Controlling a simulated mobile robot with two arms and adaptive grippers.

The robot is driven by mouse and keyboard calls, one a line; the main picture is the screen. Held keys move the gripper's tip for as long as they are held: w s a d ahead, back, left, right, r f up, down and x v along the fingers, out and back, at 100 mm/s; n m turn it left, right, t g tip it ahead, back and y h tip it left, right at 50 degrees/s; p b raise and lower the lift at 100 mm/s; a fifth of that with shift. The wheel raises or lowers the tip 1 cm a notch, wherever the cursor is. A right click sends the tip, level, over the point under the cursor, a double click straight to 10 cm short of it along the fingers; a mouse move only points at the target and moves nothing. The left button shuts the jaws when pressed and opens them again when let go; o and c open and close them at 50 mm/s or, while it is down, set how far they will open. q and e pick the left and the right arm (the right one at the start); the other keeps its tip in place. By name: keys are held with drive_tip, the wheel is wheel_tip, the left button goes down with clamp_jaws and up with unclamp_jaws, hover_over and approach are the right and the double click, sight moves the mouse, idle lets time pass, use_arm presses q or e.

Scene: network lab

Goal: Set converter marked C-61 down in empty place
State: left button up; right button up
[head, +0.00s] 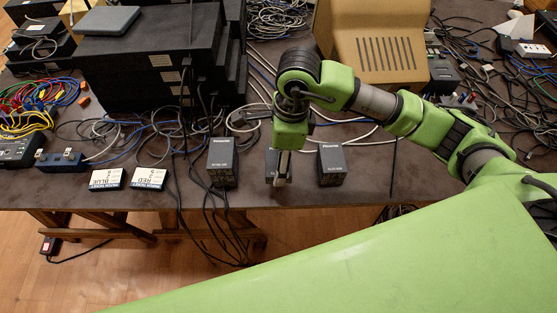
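Three dark box-shaped converters stand in a row near the front edge of the table: a left one (221,162), a middle one (271,170) and a right one (331,166). Their small labels are too small for me to read, so I cannot tell which is C-61. My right gripper (282,168) points down at the middle converter and partly covers it. I see its fingers almost edge-on, so I cannot tell whether they grip it. I cannot tell whether the middle converter touches the table. My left gripper is out of view.
Black cables hang over the front edge by the left converter. Stacked black equipment (140,70) and a beige vented case (372,45) stand behind.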

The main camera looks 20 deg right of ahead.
drive_tip(key=w+f, duration=0.2)
drive_tip(key=shift+w+d+f, duration=0.15)
drive_tip(key=shift+d+f, duration=0.15)
drive_tip(key=shift+f, duration=0.05)
wheel_tip(320, 180, down, 3)
drive_tip(key=shift+p, duration=0.7)
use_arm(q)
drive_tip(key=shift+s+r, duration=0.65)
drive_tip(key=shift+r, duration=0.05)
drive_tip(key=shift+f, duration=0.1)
use_arm(e)
drive_tip(key=shift+f, duration=0.1)
drive_tip(key=shift+f+b, duration=0.15)
drive_tip(key=shift+b, duration=0.15)
drive_tip(key=o, duration=1.3)
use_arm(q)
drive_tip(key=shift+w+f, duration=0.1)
